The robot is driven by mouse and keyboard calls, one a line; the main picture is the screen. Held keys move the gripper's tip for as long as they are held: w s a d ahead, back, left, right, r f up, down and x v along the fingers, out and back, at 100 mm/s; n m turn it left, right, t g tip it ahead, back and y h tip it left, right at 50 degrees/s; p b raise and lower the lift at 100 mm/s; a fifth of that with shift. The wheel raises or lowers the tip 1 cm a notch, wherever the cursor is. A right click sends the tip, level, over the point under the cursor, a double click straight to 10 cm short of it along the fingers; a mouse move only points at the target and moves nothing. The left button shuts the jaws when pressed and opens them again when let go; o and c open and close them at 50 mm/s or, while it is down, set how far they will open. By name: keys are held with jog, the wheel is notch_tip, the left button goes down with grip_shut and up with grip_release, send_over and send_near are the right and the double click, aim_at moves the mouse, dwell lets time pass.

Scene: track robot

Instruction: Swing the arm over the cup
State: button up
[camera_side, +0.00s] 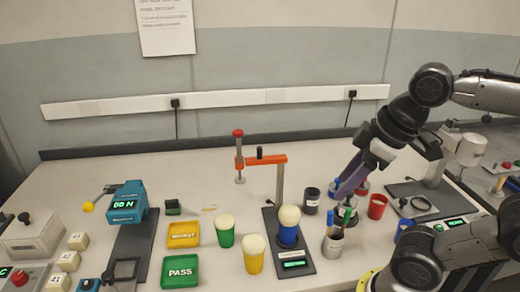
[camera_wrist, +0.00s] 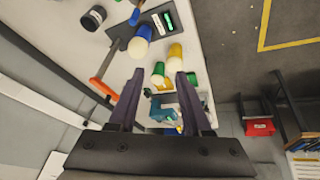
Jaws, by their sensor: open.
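The orange swing arm (camera_side: 262,160) sits on a grey post (camera_side: 280,185) at the back of a black base. It points left, with a red-knobbed plunger (camera_side: 239,150) at its free end, off to the left of the cup. The blue cup (camera_side: 288,235) with a rounded cream top stands on the base in front of the post. The wrist view shows the orange arm (camera_wrist: 103,87) at left and the blue cup (camera_wrist: 141,38) at top. My gripper (camera_side: 345,190), with purple fingers, is open and empty right of the post. Its fingers (camera_wrist: 160,85) are spread in the wrist view.
A black cup (camera_side: 312,203), a pen holder (camera_side: 333,243) and a red cup (camera_side: 377,206) stand close around my gripper. Green (camera_side: 225,235) and yellow (camera_side: 253,258) cups with cream tops stand left of the base. The table behind the swing arm is mostly clear.

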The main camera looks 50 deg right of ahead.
jog(key=w+d+r+n+g, duration=0.3)
jog(key=w+r+n, duration=0.2)
jog(key=w+r, duration=0.8)
jog(key=g, duration=0.2)
send_over(259, 148)
notch_tip(259, 148, down, 6)
jog(key=shift+n, duration=0.3)
notch_tip(259, 148, down, 13)
jog(key=shift+d+f, duration=0.1)
grip_shut()
